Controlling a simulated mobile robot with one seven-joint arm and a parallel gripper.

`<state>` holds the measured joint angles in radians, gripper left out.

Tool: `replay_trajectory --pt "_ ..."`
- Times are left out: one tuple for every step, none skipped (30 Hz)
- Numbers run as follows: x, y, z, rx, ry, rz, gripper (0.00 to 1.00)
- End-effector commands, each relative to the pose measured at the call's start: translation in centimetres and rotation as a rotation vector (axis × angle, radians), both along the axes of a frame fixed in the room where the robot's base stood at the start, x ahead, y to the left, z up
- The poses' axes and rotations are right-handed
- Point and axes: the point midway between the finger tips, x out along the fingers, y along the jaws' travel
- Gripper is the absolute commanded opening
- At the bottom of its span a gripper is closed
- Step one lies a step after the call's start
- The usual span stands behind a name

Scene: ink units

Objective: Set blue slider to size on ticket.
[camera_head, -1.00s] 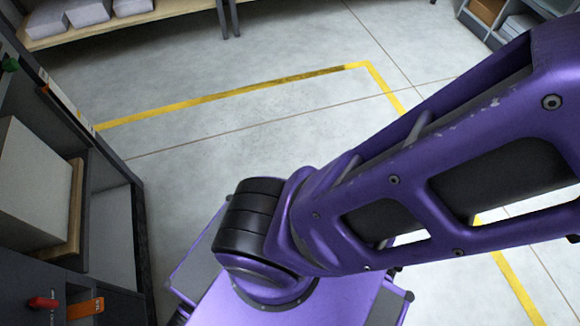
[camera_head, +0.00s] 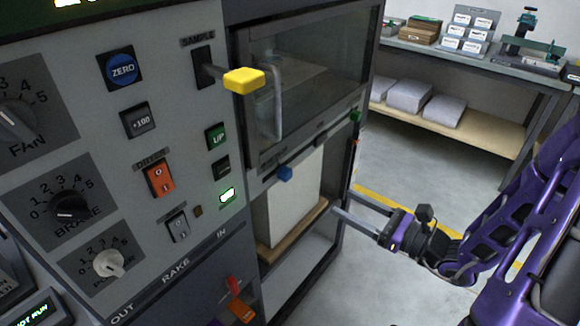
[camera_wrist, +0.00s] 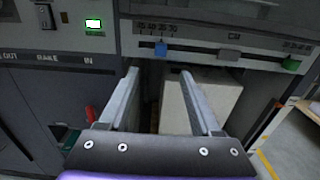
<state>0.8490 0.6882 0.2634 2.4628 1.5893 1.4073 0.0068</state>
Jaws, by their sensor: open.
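The blue slider (camera_head: 285,172) sits on the rail under the glass door of the machine's front. In the wrist view the blue slider (camera_wrist: 160,49) is near the left end of the rail, below a printed scale with small numbers and a CM mark. My gripper (camera_head: 346,202) is open and empty, in front of the machine, lower and to the right of the blue slider. In the wrist view my gripper (camera_wrist: 158,74) has its two fingers spread, with their tips just below the slider and apart from each other. I cannot make out a ticket with a size.
A green slider (camera_wrist: 291,64) is at the rail's right end. A yellow-handled lever (camera_head: 244,80) sticks out beside the glass door (camera_head: 310,75). Below the rail a pale stack (camera_head: 292,205) stands in an open bay. Buttons and knobs fill the left panel. Clear floor lies right.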

Motion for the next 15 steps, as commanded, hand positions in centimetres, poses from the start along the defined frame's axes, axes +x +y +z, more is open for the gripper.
replay_trajectory --pt "0.4 0.7 -0.1 0.0 -0.001 0.006 0.65" --pt "0.8 1.1 -0.1 0.0 -0.001 0.006 0.65" --pt "1.2 1.7 -0.1 0.0 -0.001 0.006 0.65" --pt "1.6 2.2 -0.1 -0.001 -0.002 0.006 0.65" --pt "2.0 2.7 -0.1 -0.001 -0.002 0.007 0.65" --pt "2.5 3.5 -0.1 -0.001 -0.002 0.007 0.65" --pt "2.9 4.0 -0.1 -0.001 -0.002 0.008 0.65" --pt "3.4 4.5 -0.2 -0.002 -0.001 0.006 0.65" --pt "3.9 5.2 -0.1 -0.002 -0.002 0.007 0.65" --pt "4.3 5.7 -0.1 -0.002 -0.002 0.007 0.65" --pt "4.7 6.2 -0.1 -0.003 -0.002 0.005 0.65" --pt "5.3 7.0 -0.2 -0.003 -0.002 0.007 0.65" --pt "5.7 7.5 -0.2 -0.003 -0.002 0.006 0.65" --pt "6.1 8.0 -0.2 -0.003 -0.002 0.006 0.65" --pt "6.6 8.7 -0.2 -0.002 -0.001 0.006 0.65"
